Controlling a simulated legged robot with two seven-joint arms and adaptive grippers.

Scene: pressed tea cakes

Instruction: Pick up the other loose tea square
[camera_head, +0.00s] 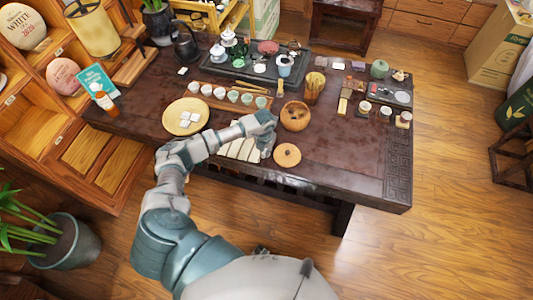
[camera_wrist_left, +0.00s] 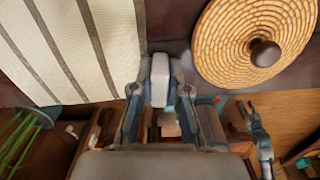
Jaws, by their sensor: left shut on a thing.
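My left gripper (camera_head: 262,124) is over the front of the dark table, between the striped mat and the open woven jar (camera_head: 295,115). In the left wrist view its fingers (camera_wrist_left: 160,95) are shut on a small pale block, which looks like a tea square (camera_wrist_left: 160,72). In the head view the gripper hides this block. Several white squares (camera_head: 187,118) lie on the round woven tray (camera_head: 171,122) at the left. Another small white square (camera_head: 183,71) lies at the table's back left. What looks like my right gripper (camera_wrist_left: 257,135) shows low in the wrist view, its jaws unclear.
The woven lid (camera_head: 287,155) lies at the table's front edge; its dark knob shows in the wrist view (camera_wrist_left: 262,52). The striped mat (camera_head: 240,150) is partly under my arm. A row of cups (camera_head: 233,96) stands behind. The table's right front (camera_head: 350,160) is clear.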

